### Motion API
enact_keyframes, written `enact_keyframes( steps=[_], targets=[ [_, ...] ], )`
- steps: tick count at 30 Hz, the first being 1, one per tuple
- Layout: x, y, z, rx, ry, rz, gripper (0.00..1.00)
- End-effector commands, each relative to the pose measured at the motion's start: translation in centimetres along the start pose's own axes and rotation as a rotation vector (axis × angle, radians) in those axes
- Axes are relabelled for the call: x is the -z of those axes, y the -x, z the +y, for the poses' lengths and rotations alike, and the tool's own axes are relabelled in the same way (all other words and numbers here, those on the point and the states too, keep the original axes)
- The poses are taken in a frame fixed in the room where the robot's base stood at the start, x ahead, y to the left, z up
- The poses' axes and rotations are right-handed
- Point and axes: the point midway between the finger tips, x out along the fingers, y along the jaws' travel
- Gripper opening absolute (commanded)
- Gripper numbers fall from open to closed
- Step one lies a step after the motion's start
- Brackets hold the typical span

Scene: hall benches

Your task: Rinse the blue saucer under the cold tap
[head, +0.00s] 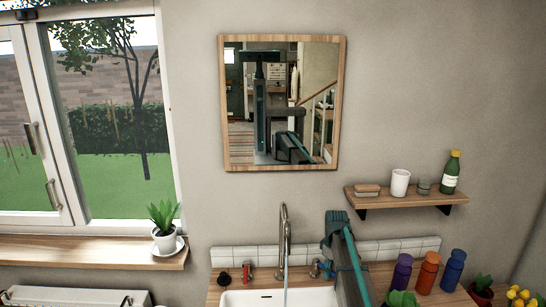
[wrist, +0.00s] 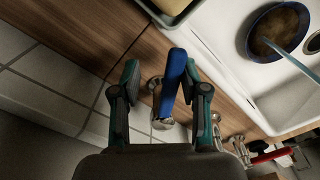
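The blue saucer (wrist: 250,42) lies in the white sink (wrist: 232,55) in the wrist view; brown shows on its inside, and a pale blue water stream (wrist: 288,55) falls onto it. The stream also shows below the spout (head: 284,228) in the head view. The cold tap's blue lever (wrist: 171,78) stands between the fingers of my gripper (wrist: 160,78). My gripper is open, with a gap on the left finger's side and the lever close to the right finger. A red-handled tap (head: 246,272) is left of the spout. The saucer is hidden in the head view.
A wall shelf (head: 408,197) holds a cup, a glass and a green bottle (head: 450,172). Coloured bottles (head: 428,272) and plants stand on the counter right of my arm. A mirror (head: 343,105) hangs above. A potted plant (head: 164,235) sits on the windowsill.

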Motion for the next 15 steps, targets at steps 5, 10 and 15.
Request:
enact_keyframes(
  steps=[5, 10, 15],
  targets=[
    [0.0, 0.0, 0.7, 0.000, 0.094, 0.000, 0.44],
    [0.0, 0.0, 0.6, 0.000, 0.092, 0.000, 0.44],
    [0.0, 0.1, -0.2, 0.000, -0.010, 0.000, 0.44]
  ],
)
